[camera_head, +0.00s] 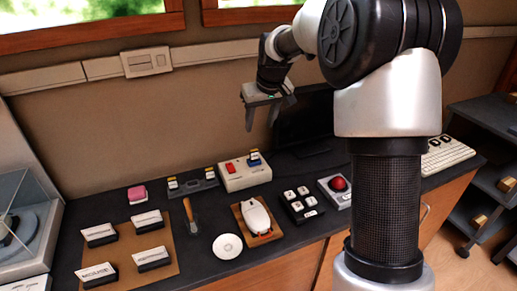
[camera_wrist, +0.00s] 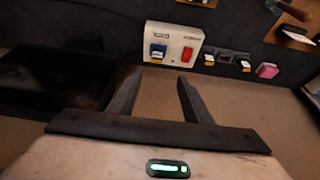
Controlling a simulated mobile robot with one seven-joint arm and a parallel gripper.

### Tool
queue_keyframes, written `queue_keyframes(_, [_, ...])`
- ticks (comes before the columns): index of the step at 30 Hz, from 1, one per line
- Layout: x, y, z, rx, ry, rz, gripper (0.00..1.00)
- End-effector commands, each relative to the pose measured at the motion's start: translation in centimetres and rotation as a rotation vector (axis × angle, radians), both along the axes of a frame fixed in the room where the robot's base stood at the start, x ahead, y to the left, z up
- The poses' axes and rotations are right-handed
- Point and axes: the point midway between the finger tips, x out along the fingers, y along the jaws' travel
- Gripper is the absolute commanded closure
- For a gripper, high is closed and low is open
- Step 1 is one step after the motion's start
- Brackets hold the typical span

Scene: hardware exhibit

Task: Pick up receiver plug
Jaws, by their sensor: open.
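No part carries a readable label naming it the receiver plug. A white box (camera_head: 246,180) on the dark counter bears a small blue-and-white plug-like piece (camera_head: 254,157) and a red switch (camera_head: 230,168).
A dark monitor (camera_head: 303,122) stands right of the box. A pink block (camera_head: 137,194), brown board (camera_head: 122,232) with label cards, orange-handled tool (camera_head: 188,210), white mouse (camera_head: 257,217), black keypad (camera_head: 300,205) and red button (camera_head: 338,184) crowd the counter.

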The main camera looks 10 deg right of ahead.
Motion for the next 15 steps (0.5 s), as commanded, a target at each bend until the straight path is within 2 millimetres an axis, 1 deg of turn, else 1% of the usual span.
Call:
queue_keyframes(5, [0.9, -0.1, -1.1, 0.006, 0.002, 0.003, 0.55])
queue_keyframes(7, [1.3, 0.0, -2.0, 0.006, 0.002, 0.004, 0.55])
queue_keyframes(15, [3.4, 0.5, -7.5, 0.005, 0.004, 0.004, 0.55])
